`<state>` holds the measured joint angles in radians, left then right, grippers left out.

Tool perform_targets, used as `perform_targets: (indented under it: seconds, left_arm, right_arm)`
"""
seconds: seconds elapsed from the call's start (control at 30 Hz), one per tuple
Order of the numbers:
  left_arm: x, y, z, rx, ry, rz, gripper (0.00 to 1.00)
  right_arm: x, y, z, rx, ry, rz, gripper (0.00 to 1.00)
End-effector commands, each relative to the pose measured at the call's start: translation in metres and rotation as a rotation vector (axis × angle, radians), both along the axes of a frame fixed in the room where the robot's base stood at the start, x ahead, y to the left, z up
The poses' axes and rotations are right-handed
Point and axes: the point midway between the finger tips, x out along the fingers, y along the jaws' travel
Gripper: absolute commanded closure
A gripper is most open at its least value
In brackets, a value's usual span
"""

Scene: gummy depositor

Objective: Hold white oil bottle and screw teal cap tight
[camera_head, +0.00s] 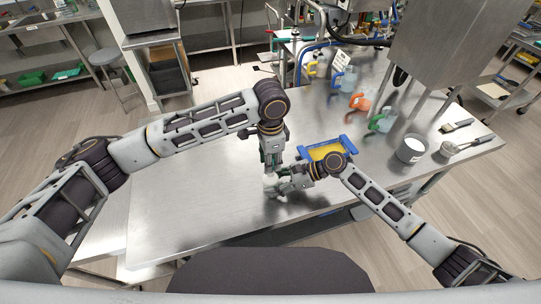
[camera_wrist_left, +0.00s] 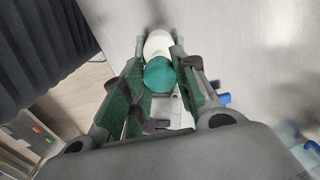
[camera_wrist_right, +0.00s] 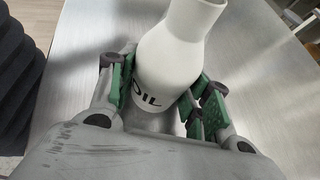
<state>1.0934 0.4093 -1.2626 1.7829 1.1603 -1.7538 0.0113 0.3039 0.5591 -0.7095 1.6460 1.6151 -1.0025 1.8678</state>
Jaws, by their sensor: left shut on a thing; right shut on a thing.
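The white oil bottle (camera_wrist_right: 168,62) stands in the right wrist view, its dark "OIL" label partly hidden by my right gripper (camera_head: 279,188). That gripper is shut around the bottle's lower body. The bottle's neck reaches the top edge of that view, and no cap shows on the visible part. The teal cap (camera_wrist_left: 159,74) is between the fingers of my left gripper (camera_head: 271,168), which is shut on it. White bottle surface (camera_wrist_left: 158,43) shows just beyond the cap in the left wrist view. I cannot tell whether cap and neck touch. In the head view the grippers mostly hide both things.
A blue-handled tray with yellow content (camera_head: 327,151) lies close to my right arm. Orange-handled (camera_head: 360,102) and green-handled (camera_head: 381,121) jugs, a grey pot (camera_head: 410,149) and a brush (camera_head: 456,126) stand or lie farther right. The steel table's left part (camera_head: 185,205) is clear.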

Motion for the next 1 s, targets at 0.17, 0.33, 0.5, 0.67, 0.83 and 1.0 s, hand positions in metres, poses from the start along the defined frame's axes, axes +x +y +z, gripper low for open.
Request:
perform_targets:
  seconds: [0.17,0.33,0.5,0.67,0.83,1.0]
  left_arm:
    - [0.000,0.000,-0.011,0.000,0.001,0.000,1.00]
    - [0.000,0.000,-0.017,0.001,0.001,-0.001,1.00]
    - [0.000,0.000,-0.018,0.001,0.000,-0.001,1.00]
    - [0.000,0.000,-0.018,0.000,0.000,-0.001,1.00]
    - [0.000,0.000,-0.018,0.000,0.000,-0.001,1.00]
    - [0.000,0.000,-0.019,0.000,0.000,-0.001,1.00]
  right_arm:
    - [0.000,0.000,0.000,0.000,0.000,0.000,1.00]
    - [0.000,0.000,0.000,0.000,0.000,0.000,1.00]
    - [0.000,0.000,0.000,0.000,0.000,0.000,1.00]
    - [0.000,0.000,0.000,0.000,0.000,0.000,1.00]
    - [0.000,0.000,0.000,0.000,0.000,0.000,1.00]
    - [0.000,0.000,0.000,0.000,0.000,0.000,1.00]
